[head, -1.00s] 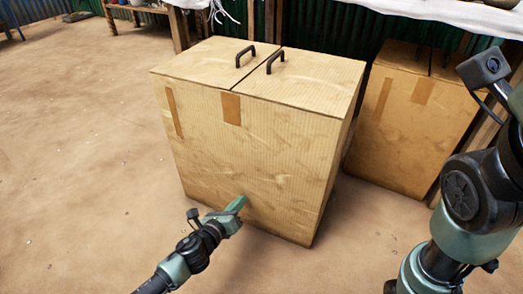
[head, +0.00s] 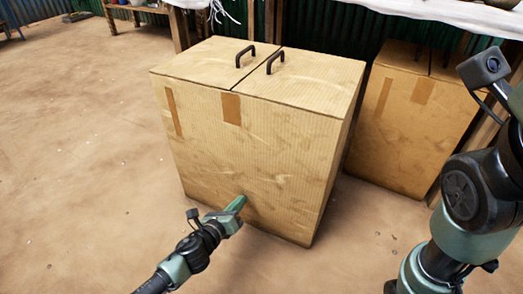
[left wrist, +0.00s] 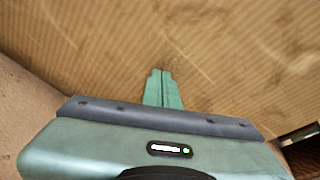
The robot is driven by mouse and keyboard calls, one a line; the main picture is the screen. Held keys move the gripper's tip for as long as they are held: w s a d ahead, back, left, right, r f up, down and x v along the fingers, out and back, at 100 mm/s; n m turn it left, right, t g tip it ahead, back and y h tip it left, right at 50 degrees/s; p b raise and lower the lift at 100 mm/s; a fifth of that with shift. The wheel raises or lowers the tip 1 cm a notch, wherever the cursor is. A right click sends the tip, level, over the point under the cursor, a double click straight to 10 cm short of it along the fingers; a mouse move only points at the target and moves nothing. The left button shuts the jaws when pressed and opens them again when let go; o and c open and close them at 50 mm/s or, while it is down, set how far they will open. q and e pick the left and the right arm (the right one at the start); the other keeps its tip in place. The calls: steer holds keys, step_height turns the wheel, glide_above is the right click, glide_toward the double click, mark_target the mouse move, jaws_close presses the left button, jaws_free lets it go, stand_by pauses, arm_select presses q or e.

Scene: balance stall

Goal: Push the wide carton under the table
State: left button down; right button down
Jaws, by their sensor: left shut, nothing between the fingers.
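The wide carton (head: 250,150) is a big cardboard box with two dark handles on its closed top flaps and brown tape on its front. It stands upright on the floor in front of the table (head: 430,12), of which a white-draped edge shows at the top right. My left gripper (head: 238,204) is shut and empty, with its fingertips at the lower middle of the carton's front face. In the left wrist view the shut fingers (left wrist: 163,90) point at the corrugated face (left wrist: 190,40) and appear to touch it. My right gripper is out of view; only part of that arm shows.
A second carton (head: 405,125) stands under the table, to the right of the wide one. A wooden table leg (head: 179,30) rises behind the wide carton's left rear. Open sandy floor (head: 80,160) lies to the left.

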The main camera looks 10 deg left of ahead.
arm_select(q)
steer(key=w+d+b, duration=0.3)
steer(key=w+d, duration=0.1)
steer(key=w, duration=1.1)
stand_by(0.9)
steer(key=s, duration=0.2)
steer(key=s+a+p, duration=0.1)
steer(key=s, duration=0.1)
steer(key=s+p, duration=0.1)
steer(key=shift+s+a, duration=0.25)
steer(key=shift+s, duration=0.15)
steer(key=shift+s, duration=0.15)
